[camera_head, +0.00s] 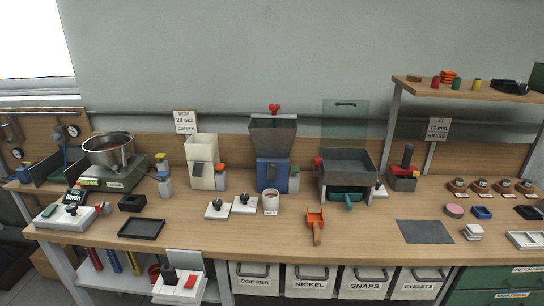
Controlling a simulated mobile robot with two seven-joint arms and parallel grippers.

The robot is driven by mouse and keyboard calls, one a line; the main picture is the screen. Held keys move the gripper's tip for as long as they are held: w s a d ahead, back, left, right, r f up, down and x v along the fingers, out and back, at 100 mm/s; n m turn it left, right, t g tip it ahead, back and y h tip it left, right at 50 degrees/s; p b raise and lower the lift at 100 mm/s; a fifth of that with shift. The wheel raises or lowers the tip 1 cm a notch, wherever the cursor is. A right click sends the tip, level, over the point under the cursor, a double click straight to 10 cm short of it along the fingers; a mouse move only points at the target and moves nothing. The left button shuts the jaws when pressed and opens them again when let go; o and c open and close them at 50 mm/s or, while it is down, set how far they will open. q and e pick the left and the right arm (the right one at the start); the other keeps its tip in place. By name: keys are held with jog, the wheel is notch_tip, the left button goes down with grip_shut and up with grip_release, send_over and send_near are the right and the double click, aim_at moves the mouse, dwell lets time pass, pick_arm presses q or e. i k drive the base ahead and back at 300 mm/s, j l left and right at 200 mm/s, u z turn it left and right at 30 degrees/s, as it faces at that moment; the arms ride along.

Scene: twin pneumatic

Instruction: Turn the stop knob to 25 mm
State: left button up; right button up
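No part labelled as the stop knob can be made out, and no 25 mm scale is readable. A dark upright handle (407,156) stands on a grey and red device (402,181) at the right of the bench. Two small white blocks with black knobs, a left one (216,211) and a right one (244,205), sit at mid-bench. Neither of my grippers is in view.
The wooden bench (270,233) holds a blue hopper machine (272,172), a grey-green tray machine (346,168), an orange scoop (316,224) and a white cup (271,202). A dark mat (425,232) lies at right. A sign (437,130) reads 11 mm. The front middle is mostly clear.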

aim_at(244, 197)
jog(key=i+l, duration=0.35)
jog(key=l, duration=0.15)
jog(key=l+u, duration=0.1)
jog(key=u, duration=0.25)
jog(key=i+l+u, duration=0.1)
jog(key=u, duration=0.25)
jog(key=l+u, duration=0.15)
jog(key=u, duration=0.2)
